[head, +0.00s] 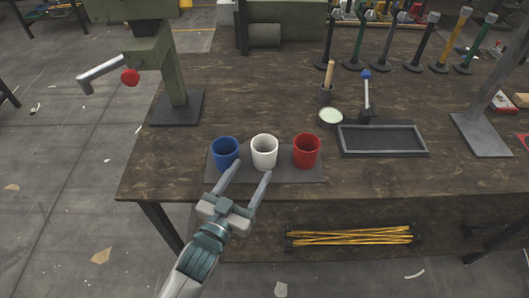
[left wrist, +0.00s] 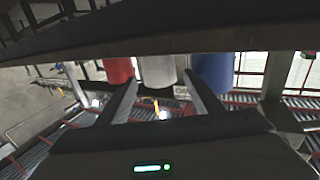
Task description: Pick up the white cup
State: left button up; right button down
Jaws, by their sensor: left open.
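The white cup (head: 264,153) stands upright on a dark mat (head: 290,178) near the bench's front edge, between a blue cup (head: 225,153) and a red cup (head: 306,151). My left gripper (head: 252,169) is open and empty, in front of the white cup, its fingers pointing at the row. In the head view one fingertip is near the gap between the blue and white cups, the other near the white cup's lower front. In the left wrist view the white cup (left wrist: 158,71) shows between the fingers, its picture inverted. Contact cannot be told. My right gripper is not in view.
The wooden bench (head: 165,165) also holds a green press (head: 175,70) at left, a dark tray (head: 383,140), a pale round dish (head: 331,116) and several upright hammers behind. Yellow rods (head: 350,237) lie below the bench. The blue and red cups stand close beside the white one.

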aim_at(260, 159)
pick_arm(q)
jog(key=shift+x, duration=1.05)
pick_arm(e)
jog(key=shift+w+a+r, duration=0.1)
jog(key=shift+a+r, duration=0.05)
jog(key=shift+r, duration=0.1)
pick_arm(q)
jog(key=shift+w+d, duration=0.1)
jog(key=shift+w, duration=0.05)
jog(key=p+x, duration=0.1)
jog(key=x, duration=0.3)
jog(key=shift+d, duration=0.15)
jog(key=shift+w+d+f, duration=0.15)
jog(key=shift+w, duration=0.1)
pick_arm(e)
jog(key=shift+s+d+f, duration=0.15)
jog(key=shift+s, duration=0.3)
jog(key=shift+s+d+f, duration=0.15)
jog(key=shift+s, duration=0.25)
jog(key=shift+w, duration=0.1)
pick_arm(q)
jog(key=c, duration=0.8)
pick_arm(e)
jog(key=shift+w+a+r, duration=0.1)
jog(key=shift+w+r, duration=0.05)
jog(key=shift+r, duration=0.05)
